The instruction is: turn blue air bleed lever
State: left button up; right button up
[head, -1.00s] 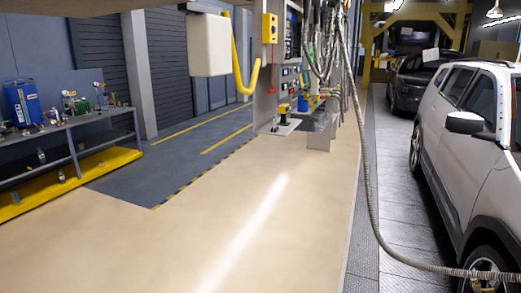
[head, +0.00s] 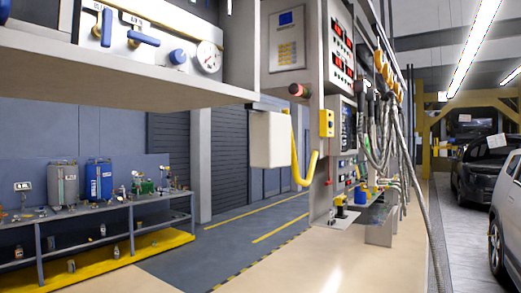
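A white panel at the upper left of the head view carries two blue levers. The left blue lever (head: 106,28) stands upright. The right blue lever (head: 143,38) lies nearly level, tilted slightly down to the right. Small labels sit above them, too small to read surely, so I cannot tell which is the air bleed lever. A blue knob (head: 177,57) and a round gauge (head: 209,57) are to their right. Neither of my grippers is in view.
A grey shelf (head: 120,80) juts out below the panel. A white box (head: 270,139) with a yellow hose hangs to its right. Grey hoses (head: 378,130) hang near a control column. A bench (head: 90,215) stands at left, cars at right.

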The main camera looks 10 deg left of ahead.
aim_at(105, 29)
jog(key=i+l+u, duration=0.1)
jog(key=u, duration=0.8)
